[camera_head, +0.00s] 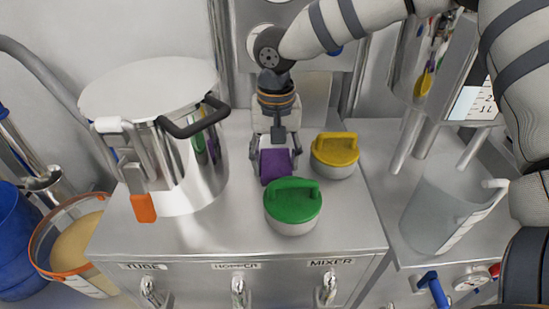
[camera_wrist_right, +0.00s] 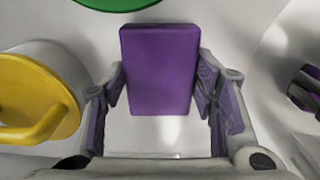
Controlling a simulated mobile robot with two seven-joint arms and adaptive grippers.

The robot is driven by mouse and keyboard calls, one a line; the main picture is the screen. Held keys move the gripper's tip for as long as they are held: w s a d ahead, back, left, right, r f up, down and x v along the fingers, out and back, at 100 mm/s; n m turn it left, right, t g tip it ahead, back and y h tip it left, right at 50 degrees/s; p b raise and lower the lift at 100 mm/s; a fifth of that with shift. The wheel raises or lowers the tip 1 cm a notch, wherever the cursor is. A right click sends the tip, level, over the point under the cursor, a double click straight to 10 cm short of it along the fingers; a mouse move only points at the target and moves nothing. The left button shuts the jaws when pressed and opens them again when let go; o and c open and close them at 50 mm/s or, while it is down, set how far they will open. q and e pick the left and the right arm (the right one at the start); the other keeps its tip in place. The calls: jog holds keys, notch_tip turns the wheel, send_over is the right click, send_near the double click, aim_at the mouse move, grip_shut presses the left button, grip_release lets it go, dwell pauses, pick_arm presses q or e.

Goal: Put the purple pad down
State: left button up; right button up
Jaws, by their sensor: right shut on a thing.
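The purple pad (camera_head: 275,165) is a flat rectangular block, held between the fingers of my right gripper (camera_head: 273,158). In the right wrist view the purple pad (camera_wrist_right: 160,70) fills the middle, with a finger of my right gripper (camera_wrist_right: 165,90) against each side. The pad is over the steel cabinet top, behind the green-lidded container; I cannot tell whether it touches the surface. My left gripper does not show.
A green-lidded container (camera_head: 293,204) stands just in front of the pad. A yellow-lidded container (camera_head: 335,154) stands to the right. A large steel pot (camera_head: 185,150) stands at left. A clear jug (camera_head: 440,215) stands on the right-hand cabinet. The cabinet top (camera_head: 235,230) is bare front left of the green lid.

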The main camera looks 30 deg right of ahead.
jog(key=shift+r, duration=0.1)
jog(key=o, duration=1.3)
